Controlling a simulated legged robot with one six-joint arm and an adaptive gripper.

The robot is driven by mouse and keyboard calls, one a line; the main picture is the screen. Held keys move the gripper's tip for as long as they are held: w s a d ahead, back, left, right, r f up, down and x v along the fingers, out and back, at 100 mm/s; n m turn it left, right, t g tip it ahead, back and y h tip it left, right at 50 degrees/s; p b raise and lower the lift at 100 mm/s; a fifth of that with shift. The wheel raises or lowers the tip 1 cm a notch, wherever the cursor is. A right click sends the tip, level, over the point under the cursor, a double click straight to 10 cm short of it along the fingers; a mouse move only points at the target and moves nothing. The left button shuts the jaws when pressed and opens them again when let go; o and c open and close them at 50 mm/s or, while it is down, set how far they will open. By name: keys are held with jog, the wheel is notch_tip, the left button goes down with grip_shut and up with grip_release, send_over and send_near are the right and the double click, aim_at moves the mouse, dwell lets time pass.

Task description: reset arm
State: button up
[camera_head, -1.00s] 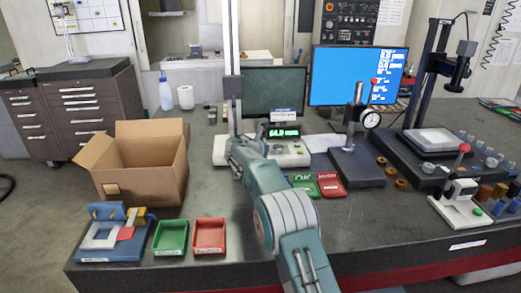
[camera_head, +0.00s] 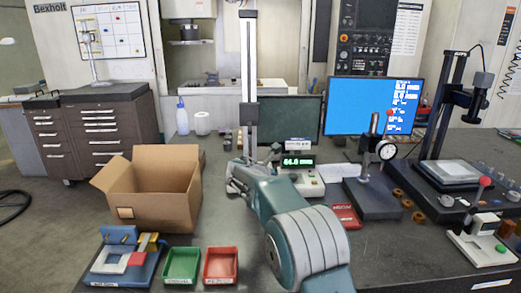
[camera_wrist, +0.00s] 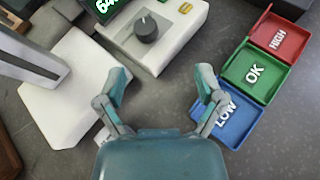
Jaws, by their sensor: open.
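My gripper (camera_wrist: 163,85) is open and empty in the wrist view, with its fingers spread above the grey worktop. Ahead of it is the height gauge, with a white base (camera_wrist: 72,85) and a white display box with a dark knob (camera_wrist: 147,30). To its right lie the blue LOW tray (camera_wrist: 228,110), the green OK tray (camera_wrist: 253,73) and the red HIGH tray (camera_wrist: 278,38), the LOW tray close by the right finger. In the head view my arm (camera_head: 300,235) hides most of these trays and the gripper's fingers are hard to make out.
A cardboard box (camera_head: 150,200) stands at the left, behind a blue fixture (camera_head: 125,258) and green (camera_head: 182,266) and red (camera_head: 221,265) trays. A dial gauge stand (camera_head: 375,195) and a camera stand (camera_head: 450,175) stand at the right. Bare worktop shows at front right.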

jog(key=s+d+r+m+g+y, duration=0.1)
jog(key=s+d+r+m, duration=0.25)
jog(key=s, duration=0.45)
jog(key=s+d+r+m+g+y, duration=0.1)
jog(key=s+d+r+m, duration=0.1)
jog(key=s+m, duration=0.4)
jog(key=s+d+r+m+g+y, duration=0.1)
jog(key=s+d+r+m, duration=0.2)
jog(key=s, duration=0.6)
jog(key=s+a+f+m+y, duration=0.1)
jog(key=s+f+m+y, duration=0.2)
jog(key=s, duration=1)
jog(key=s+a+f+m+y, duration=0.1)
jog(key=s+f+m+y, duration=0.1)
jog(key=s+m, duration=0.8)
jog(key=s+f, duration=0.1)
jog(key=s, duration=0.2)
jog(key=shift+a+g+y, duration=0.2)
jog(key=shift+g+y, duration=0.1)
jog(key=shift+y, duration=0.1)
